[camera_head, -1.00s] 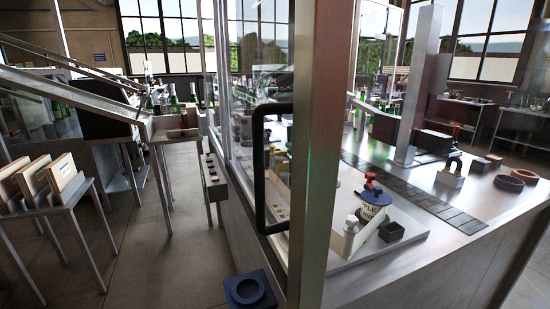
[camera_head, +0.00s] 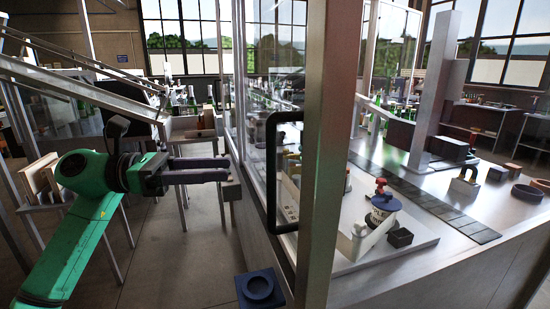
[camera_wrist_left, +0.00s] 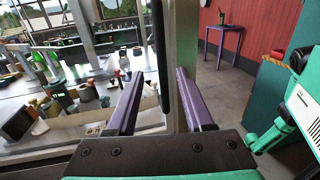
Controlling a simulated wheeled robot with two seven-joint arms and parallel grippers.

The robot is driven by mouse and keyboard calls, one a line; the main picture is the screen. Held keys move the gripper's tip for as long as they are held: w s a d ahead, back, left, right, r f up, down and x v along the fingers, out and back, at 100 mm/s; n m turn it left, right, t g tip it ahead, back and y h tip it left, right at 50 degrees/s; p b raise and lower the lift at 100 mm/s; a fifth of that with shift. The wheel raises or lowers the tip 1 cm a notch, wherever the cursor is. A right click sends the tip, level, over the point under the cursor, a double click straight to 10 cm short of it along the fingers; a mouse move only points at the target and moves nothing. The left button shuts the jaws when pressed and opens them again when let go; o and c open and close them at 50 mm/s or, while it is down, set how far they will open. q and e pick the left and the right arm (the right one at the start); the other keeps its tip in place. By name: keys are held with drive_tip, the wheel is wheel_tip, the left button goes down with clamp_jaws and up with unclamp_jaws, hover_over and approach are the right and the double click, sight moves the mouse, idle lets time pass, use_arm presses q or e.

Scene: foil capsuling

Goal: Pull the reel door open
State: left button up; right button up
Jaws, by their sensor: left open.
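The reel door is a glass panel with a thick metal edge post (camera_head: 319,150) in the middle of the head view. A black, upright loop handle (camera_head: 271,180) is fixed at that edge. My left gripper (camera_head: 228,169) is open and empty, to the left of the handle and apart from it, fingers pointing right. In the left wrist view, the handle (camera_wrist_left: 161,50) shows as a dark upright bar between the spread purple fingers (camera_wrist_left: 158,75), with the metal post (camera_wrist_left: 184,50) just right of it. Whether the door is ajar I cannot tell. My right gripper is not in view.
Right of the post, a bench (camera_head: 370,268) carries a blue-and-white reel (camera_head: 382,217), a dark block (camera_head: 399,238) and a dark track (camera_head: 430,203). A blue round-holed block (camera_head: 260,288) sits low in front. A rack with wooden boards (camera_head: 40,178) stands at left.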

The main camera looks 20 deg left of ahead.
use_arm(q)
drive_tip(key=p+x, duration=0.3)
drive_tip(key=x, duration=0.7)
drive_tip(key=shift+p, duration=0.35)
drive_tip(key=shift+s+r, duration=0.1)
clamp_jaws()
idle(0.5)
